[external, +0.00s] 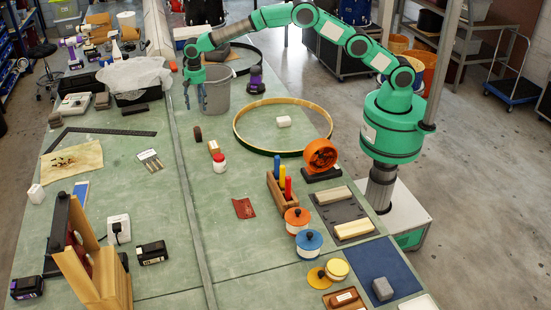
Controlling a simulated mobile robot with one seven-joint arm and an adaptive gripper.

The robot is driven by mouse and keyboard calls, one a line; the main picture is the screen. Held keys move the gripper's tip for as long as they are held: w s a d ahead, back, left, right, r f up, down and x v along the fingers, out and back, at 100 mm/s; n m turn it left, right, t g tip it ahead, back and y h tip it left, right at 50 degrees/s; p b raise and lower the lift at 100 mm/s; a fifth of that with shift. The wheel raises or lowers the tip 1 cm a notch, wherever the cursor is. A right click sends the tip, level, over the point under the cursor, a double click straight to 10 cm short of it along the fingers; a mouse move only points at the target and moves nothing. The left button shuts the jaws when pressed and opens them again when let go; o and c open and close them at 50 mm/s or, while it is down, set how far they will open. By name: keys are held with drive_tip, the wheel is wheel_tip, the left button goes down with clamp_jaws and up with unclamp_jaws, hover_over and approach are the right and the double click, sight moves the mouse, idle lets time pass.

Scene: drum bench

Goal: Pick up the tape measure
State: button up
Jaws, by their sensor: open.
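I cannot pick out the tape measure with certainty at this size. My gripper (195,105) is open and empty. Its fingers point down over the far part of the green bench (225,255), just left of a grey bucket (217,92). A small dark round item (197,133) lies on the bench below and in front of the gripper, apart from it. An orange reel (320,156) on a black base stands farther right, well away from the gripper.
A large drum hoop (240,139) lies around a small white block (284,121). A purple-and-black item (256,80) stands right of the bucket. Bare bench lies at centre front.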

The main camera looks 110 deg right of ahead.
drive_tip(key=m, duration=0.1)
hover_over(198, 128)
wheel_tip(198, 128, down, 5)
drive_tip(key=shift+r, duration=0.15)
drive_tip(key=shift+s, duration=0.1)
drive_tip(key=shift+f, duration=4.3)
drive_tip(key=shift+d+f+b, duration=0.1)
drive_tip(key=shift+f+b, duration=0.2)
drive_tip(key=shift+f, duration=2.35)
drive_tip(key=c, duration=1.5)
